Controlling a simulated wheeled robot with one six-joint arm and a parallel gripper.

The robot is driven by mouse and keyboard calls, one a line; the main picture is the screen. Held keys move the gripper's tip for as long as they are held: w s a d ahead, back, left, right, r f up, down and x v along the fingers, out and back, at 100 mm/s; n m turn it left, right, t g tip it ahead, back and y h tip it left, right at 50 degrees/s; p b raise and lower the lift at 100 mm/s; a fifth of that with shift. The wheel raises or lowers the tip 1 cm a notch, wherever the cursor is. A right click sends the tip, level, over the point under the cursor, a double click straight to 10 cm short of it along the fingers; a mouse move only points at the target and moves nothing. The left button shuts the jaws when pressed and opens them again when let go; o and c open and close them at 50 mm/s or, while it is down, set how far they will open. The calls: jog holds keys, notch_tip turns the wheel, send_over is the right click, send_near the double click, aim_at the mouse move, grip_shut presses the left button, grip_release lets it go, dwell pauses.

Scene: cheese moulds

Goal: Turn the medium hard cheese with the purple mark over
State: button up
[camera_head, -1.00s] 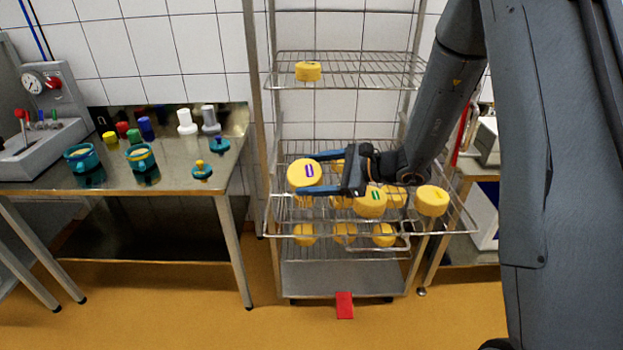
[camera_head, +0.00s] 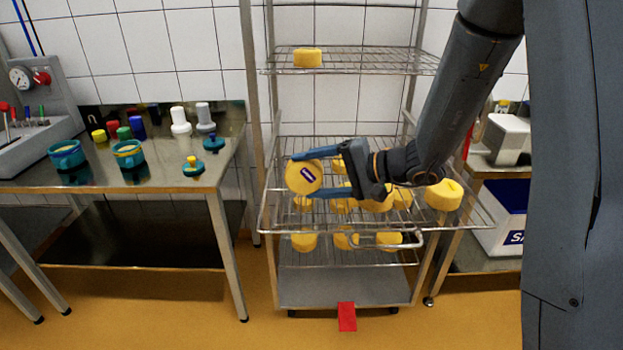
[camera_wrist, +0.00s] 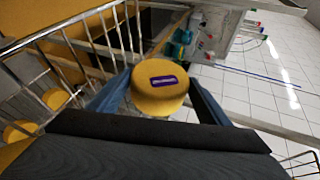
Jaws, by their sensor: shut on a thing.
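The yellow cheese with the purple mark (camera_head: 303,177) is held between the two fingers of my gripper (camera_head: 318,175), at the left side of the wire rack. Its marked flat face is turned toward the head camera, so the cheese stands tilted on edge. In the wrist view the cheese (camera_wrist: 160,88) sits between the blue fingers with the purple mark showing. My gripper is shut on it. Whether the cheese touches the shelf below cannot be told.
The wire rack (camera_head: 275,222) holds several other yellow cheeses, one at its right end (camera_head: 443,195) and one on the top shelf (camera_head: 307,57). A steel table (camera_head: 200,178) with teal moulds stands left. A red thing (camera_head: 346,317) lies at the rack's foot.

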jog(key=n, duration=0.2)
jog(key=f+n+b, duration=0.1)
jog(key=n, duration=0.1)
jog(key=shift+b, duration=0.3)
jog(key=n+b, duration=0.3)
jog(key=b, duration=0.3)
jog(key=shift+w+d, duration=0.15)
jog(key=n+b, duration=0.2)
jog(key=b, duration=0.2)
jog(key=n+b, duration=0.2)
jog(key=b, duration=0.2)
jog(key=n+b, duration=0.2)
jog(key=b, duration=0.2)
jog(key=shift+w+d+f, duration=0.1)
jog(key=shift+w+f, duration=0.05)
jog(key=shift+f, duration=0.1)
jog(key=n+b, duration=0.1)
jog(key=b, duration=0.3)
jog(key=shift+n, duration=0.4)
jog(key=n+b, duration=0.1)
jog(key=b, duration=0.4)
jog(key=shift+w+d+f+n, duration=0.1)
jog(key=shift+n, duration=0.2)
jog(key=n+b, duration=0.1)
jog(key=b, duration=0.2)
jog(key=shift+n, duration=0.3)
jog(key=o, duration=1.1)
